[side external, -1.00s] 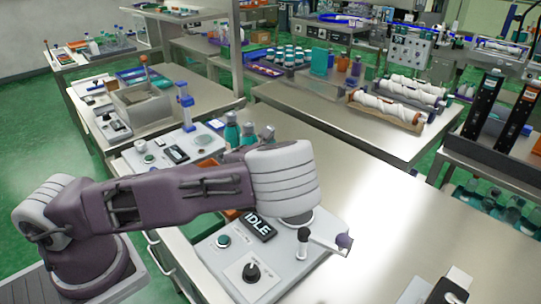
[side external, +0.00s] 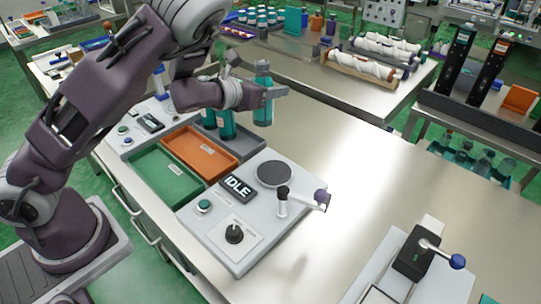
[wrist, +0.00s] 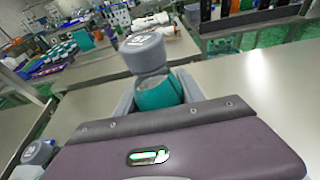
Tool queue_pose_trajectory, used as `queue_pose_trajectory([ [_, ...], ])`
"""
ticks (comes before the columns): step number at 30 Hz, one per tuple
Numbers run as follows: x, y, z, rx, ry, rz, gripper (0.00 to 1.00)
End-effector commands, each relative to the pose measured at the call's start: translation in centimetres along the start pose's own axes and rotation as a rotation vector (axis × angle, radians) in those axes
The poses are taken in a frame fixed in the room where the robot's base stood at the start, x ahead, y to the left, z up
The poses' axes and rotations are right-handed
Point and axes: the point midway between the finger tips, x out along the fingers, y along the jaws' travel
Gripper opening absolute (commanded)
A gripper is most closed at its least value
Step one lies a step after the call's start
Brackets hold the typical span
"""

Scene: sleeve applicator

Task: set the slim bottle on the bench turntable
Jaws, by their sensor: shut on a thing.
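My gripper (side external: 272,91) is shut on a teal bottle (side external: 263,112) with a grey cap, held upright by its middle above the bench. In the wrist view the bottle's grey cap (wrist: 146,50) and teal shoulder (wrist: 158,96) show between the fingers. The turntable (side external: 274,174) is a dark round disc on a pale machine (side external: 222,255) whose display reads IDLE. The disc is bare. The bottle is behind the disc and well above it, apart from it. Other teal bottles (side external: 227,124) stand in a grey tray, partly hidden by my wrist.
A small arm with a purple knob (side external: 320,197) stands beside the disc. Orange (side external: 199,152) and green (side external: 165,178) trays lie left of the machine. A lever device (side external: 415,254) stands at front right.

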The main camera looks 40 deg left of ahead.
Motion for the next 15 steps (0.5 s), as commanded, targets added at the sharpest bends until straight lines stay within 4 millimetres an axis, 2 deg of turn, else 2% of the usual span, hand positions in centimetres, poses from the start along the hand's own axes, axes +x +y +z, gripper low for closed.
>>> queue_pose_trajectory([
  [2,0.0,-2.2,-0.7,0.047,-0.011,-0.179,0.0],
  [3,-0.4,-3.9,-0.8,0.083,-0.015,-0.291,0.0],
  [7,-3.2,-8.7,-0.1,0.19,-0.021,-0.606,0.0],
  [9,-5.1,-10.3,0.6,0.231,-0.021,-0.73,0.0],
  [12,-7.3,-11.7,1.3,0.27,-0.016,-0.854,0.0],
  [15,-8.4,-12.2,1.2,0.288,-0.008,-0.919,0.0],
])
